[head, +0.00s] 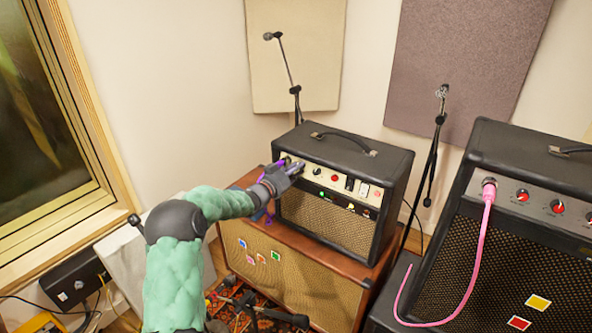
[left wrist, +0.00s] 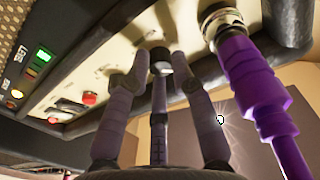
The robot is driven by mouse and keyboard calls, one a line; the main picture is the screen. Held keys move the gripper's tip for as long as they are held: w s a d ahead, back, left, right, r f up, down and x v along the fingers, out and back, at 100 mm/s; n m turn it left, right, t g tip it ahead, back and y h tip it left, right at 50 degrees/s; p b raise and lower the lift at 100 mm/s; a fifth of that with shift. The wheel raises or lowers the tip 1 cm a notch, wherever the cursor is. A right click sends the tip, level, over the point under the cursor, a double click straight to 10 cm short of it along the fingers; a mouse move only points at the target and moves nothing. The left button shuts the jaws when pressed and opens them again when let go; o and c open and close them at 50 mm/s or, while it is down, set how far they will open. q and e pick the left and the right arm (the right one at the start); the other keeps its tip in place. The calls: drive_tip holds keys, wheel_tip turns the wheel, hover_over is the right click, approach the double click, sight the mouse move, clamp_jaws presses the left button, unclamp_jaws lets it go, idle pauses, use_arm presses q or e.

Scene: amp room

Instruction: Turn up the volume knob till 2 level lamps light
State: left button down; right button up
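The small black amp (head: 345,190) stands on a brown cabinet, with a cream control panel on its front. My left gripper (head: 292,168) is at the left end of that panel. The knob's pointer is hidden. The level lamps sit in a dark strip below the panel. My right gripper is not in view.
A purple plug and cable (left wrist: 250,80) sit in a jack right beside the held knob. A red button (left wrist: 88,98) is farther along the panel. A larger black amp (head: 520,200) with a pink cable (head: 478,245) stands at right. Microphone stands (head: 290,75) are behind.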

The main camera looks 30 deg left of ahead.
use_arm(q)
drive_tip(key=shift+a+m, duration=0.1)
drive_tip(key=shift+m, duration=0.2)
drive_tip(key=shift+a+r+m+g+h+p, duration=0.15)
drive_tip(key=shift+m+g+h+p, duration=0.25)
drive_tip(key=shift+m, duration=1.8)
drive_tip(key=shift+d+r+m+g+h+p, duration=0.1)
drive_tip(key=shift+m+g+h+p, duration=0.3)
drive_tip(key=shift+m, duration=1.8)
drive_tip(key=c, duration=1.4)
unclamp_jaws()
drive_tip(key=shift+f, duration=0.1)
drive_tip(key=v, duration=1.2)
drive_tip(key=shift+f, duration=0.1)
